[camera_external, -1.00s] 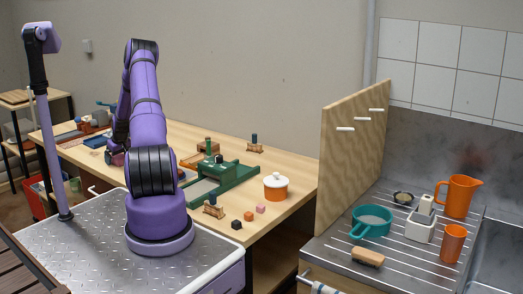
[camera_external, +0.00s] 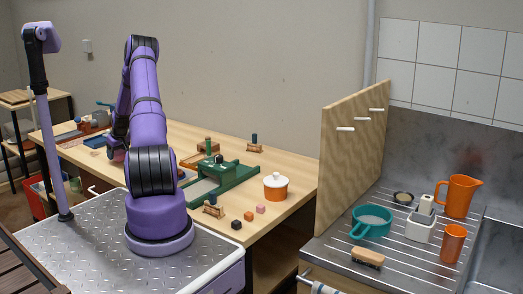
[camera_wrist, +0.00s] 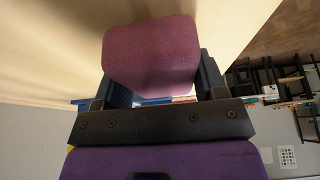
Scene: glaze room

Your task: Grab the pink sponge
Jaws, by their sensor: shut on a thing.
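The pink sponge (camera_wrist: 150,57) fills the upper middle of the wrist view as a rounded pinkish-purple block. It sits between the two dark fingers of my gripper (camera_wrist: 163,85), which is shut on it.
The wooden table (camera_external: 290,183) holds a green tool (camera_external: 232,183), an orange pot with a white lid (camera_external: 276,187), small cubes and wooden pieces. A wooden panel (camera_external: 345,165) divides it from the steel sink counter (camera_external: 405,262) with orange jugs and a teal pan (camera_external: 371,221).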

